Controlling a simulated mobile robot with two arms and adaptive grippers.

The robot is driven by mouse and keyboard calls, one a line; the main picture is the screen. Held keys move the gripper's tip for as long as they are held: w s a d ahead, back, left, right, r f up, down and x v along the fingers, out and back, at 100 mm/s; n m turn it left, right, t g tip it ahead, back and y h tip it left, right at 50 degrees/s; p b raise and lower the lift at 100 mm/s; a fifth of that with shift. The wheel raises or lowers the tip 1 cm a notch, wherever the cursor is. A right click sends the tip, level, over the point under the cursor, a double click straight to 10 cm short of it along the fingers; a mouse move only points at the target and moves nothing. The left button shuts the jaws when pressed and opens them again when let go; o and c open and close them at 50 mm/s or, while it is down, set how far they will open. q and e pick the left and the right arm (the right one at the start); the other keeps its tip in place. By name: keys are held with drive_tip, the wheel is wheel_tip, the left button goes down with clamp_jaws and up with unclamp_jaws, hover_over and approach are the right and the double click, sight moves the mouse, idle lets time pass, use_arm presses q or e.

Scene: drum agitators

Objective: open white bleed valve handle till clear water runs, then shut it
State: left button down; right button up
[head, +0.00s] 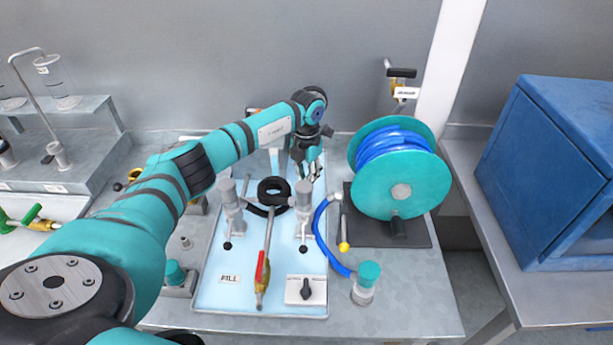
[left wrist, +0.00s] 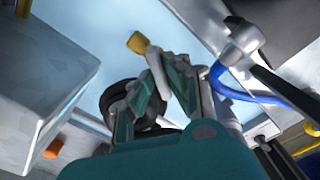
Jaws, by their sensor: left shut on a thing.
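My left gripper (head: 309,166) reaches over the back of the pale blue tray (head: 215,293) and points down. In the left wrist view its teal fingers (left wrist: 160,66) are closed around a small whitish piece with a brass-coloured end (left wrist: 138,42), which looks like the white bleed valve handle. In the head view the gripper hides this piece. The valve body and its outlet are not clear, and I see no running water. My right gripper is not in view.
A teal reel (head: 402,188) with blue hose stands right of the gripper. A blue cabinet (head: 555,165) stands far right.

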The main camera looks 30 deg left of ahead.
use_arm(q)
drive_tip(key=n, duration=0.5)
drive_tip(key=shift+r+n, duration=0.1)
drive_tip(key=shift+n, duration=0.2)
drive_tip(key=shift+w, duration=0.1)
idle(0.3)
drive_tip(key=c, duration=1.3)
unclamp_jaws()
drive_tip(key=shift+c, duration=0.2)
wheel_tip(320, 180, up, 12)
